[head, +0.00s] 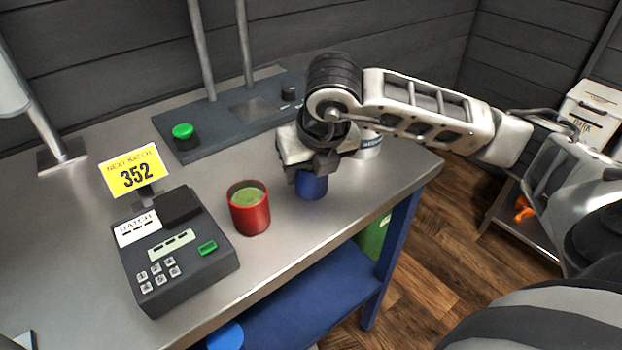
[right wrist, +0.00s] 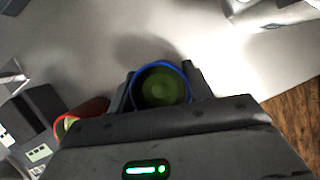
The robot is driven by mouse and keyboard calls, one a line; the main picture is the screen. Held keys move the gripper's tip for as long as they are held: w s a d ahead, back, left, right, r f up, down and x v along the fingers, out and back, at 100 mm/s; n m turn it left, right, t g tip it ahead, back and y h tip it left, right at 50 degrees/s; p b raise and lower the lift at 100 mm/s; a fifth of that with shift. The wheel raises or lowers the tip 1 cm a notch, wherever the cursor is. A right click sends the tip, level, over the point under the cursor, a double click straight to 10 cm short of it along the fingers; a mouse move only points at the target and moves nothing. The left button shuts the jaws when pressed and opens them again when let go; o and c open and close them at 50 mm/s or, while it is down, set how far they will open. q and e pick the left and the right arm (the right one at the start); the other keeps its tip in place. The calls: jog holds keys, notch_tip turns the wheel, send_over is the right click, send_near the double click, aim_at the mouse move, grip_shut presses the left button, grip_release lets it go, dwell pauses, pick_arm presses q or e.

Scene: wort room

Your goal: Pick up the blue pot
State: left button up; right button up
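The blue pot (head: 311,186) stands upright on the grey metal bench, near its right front part. My right gripper (head: 318,168) reaches down over it from above and hides its top in the head view. In the right wrist view the pot's round blue rim (right wrist: 160,64) sits between the two fingers (right wrist: 159,88), with greenish contents inside. The fingers lie against both sides of the pot with no gap showing, so the gripper looks shut on it. The pot shows no clear lift off the bench. My left gripper is not in view.
A red pot (head: 249,209) with green contents stands just left of the blue pot. A dark keypad device (head: 175,252) with a yellow "352" sign (head: 134,171) is further left. Behind are a panel with a green button (head: 183,131) and posts. The bench edge is close on the right.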

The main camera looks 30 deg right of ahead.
jog(key=shift+r, duration=0.15)
jog(key=shift+r, duration=0.25)
notch_tip(320, 180, up, 2)
jog(key=shift+r+b, duration=0.25)
jog(key=shift+b, duration=0.1)
pick_arm(q)
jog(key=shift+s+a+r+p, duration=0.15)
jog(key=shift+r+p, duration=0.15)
jog(key=shift+p, duration=0.95)
pick_arm(e)
jog(key=s+a+r, duration=0.8)
jog(key=a+r, duration=0.1)
jog(key=a, duration=0.2)
jog(key=shift+s+r, duration=0.3)
jog(key=shift+r, duration=0.1)
